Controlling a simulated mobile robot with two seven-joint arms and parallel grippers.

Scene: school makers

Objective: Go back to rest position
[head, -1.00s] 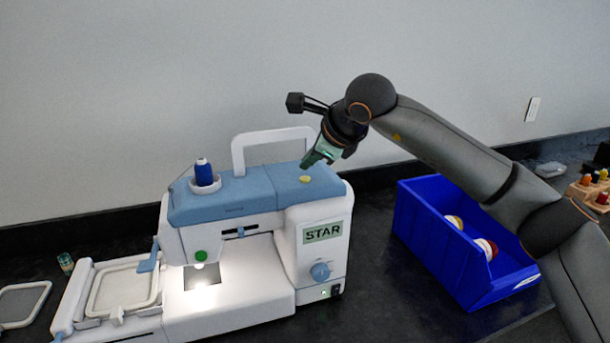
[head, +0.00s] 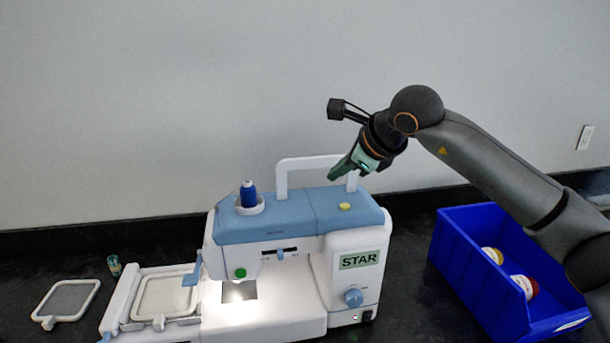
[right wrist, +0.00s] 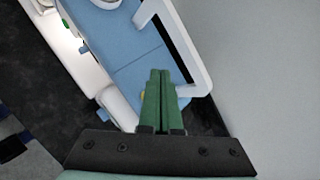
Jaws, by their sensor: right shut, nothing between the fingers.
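My right gripper (head: 341,174) is above the right end of the sewing machine, beside its white handle, with nothing in its jaws. In the right wrist view its green fingers (right wrist: 161,75) are together, over the blue top of the machine. The white and blue sewing machine (head: 300,228) stands on the dark worktop, with a blue thread spool (head: 248,196) upright on its top left. The spool stands apart from the gripper. My left gripper does not show in either view.
A blue bin (head: 470,275) holding red and yellow spools stands right of the machine, under my right arm. An embroidery hoop (head: 168,297) sits at the machine's left, and another hoop (head: 68,300) lies farther left near a small green spool (head: 114,265). A wall closes off the back.

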